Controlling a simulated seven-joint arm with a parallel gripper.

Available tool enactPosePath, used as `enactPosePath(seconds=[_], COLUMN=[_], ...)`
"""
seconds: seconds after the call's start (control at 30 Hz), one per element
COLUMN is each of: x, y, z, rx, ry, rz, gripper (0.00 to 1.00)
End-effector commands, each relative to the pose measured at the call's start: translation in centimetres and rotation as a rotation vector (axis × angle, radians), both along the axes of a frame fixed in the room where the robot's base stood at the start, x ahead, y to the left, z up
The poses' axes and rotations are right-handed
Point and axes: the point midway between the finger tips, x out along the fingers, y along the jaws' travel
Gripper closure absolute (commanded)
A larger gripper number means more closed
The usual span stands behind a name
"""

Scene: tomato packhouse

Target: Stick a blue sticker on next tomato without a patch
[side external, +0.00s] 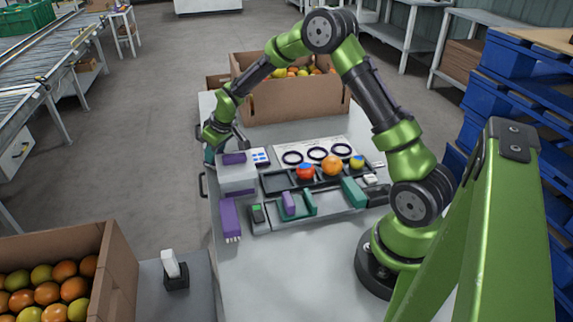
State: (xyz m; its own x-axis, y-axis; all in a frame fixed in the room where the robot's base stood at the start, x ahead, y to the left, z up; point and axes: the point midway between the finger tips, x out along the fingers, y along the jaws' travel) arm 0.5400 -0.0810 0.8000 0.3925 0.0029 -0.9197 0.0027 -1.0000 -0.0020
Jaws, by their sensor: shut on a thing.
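Three tomatoes sit in a row in a dark tray (274,184): a red tomato (305,173) with a blue patch on top, an orange tomato (332,166) with no patch showing, and a yellowish tomato (357,162) with what looks like a small blue patch. A white card with blue stickers (261,156) lies left of the tray. My gripper (232,145) is low at the table's left side, beside a grey box (238,180) with a purple block (234,158) on it. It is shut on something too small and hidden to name.
A white board with black rings (318,143) lies behind the tomatoes. A tray with purple and green pieces (310,212) is in front, and a purple brush-like tool (229,219) at left. Tomato cartons stand behind (290,98) and at front left (122,270).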

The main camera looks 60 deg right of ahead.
Motion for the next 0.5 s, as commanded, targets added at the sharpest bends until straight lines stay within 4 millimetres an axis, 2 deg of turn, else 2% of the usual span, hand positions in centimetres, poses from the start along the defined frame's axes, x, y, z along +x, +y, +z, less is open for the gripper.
enactPosePath(seconds=[0.13, 0.17, 0.33, 0.5], x=[-0.01, 0.0, -0.01, -0.01], y=[0.03, 0.02, 0.02, 0.02], z=[-0.34, -0.29, -0.28, -0.28], rx=[0.0, 0.0, 0.0, 0.0], ry=[0.001, 0.0, 0.0, 0.0], rz=[0.0, 0.0, 0.0, 0.0], gripper=[0.94, 0.68, 0.43, 0.43])
